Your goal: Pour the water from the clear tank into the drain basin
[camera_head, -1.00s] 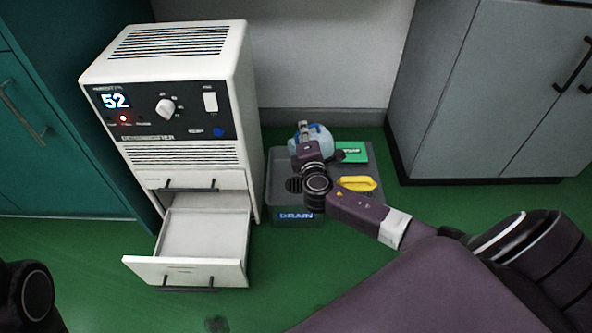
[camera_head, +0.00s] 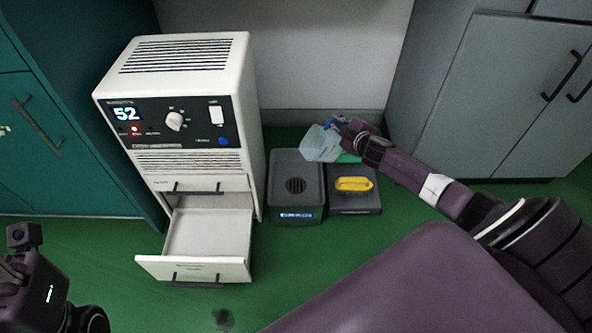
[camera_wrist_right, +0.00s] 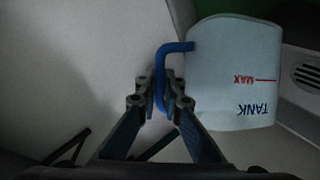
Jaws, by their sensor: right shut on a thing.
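The clear tank (camera_head: 320,144) is a pale translucent vessel with a blue handle, held off the floor behind the drain basin and tilted in the head view. My right gripper (camera_head: 341,124) is shut on its blue handle. The wrist view shows the handle (camera_wrist_right: 161,75) between the fingers (camera_wrist_right: 160,95) and the tank's wall (camera_wrist_right: 235,75) with "MAX" and "TANK" upside down. I cannot make out the water or any stream. The drain basin (camera_head: 283,207) is grey with a round dark grille. My left arm's end (camera_head: 32,285) is at the lower left; its fingers are unclear.
A white dehumidifier (camera_head: 195,66) reading 52 stands left of the basin, its lower drawer (camera_head: 195,268) open. Grey cabinets (camera_head: 480,90) stand right, teal ones left.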

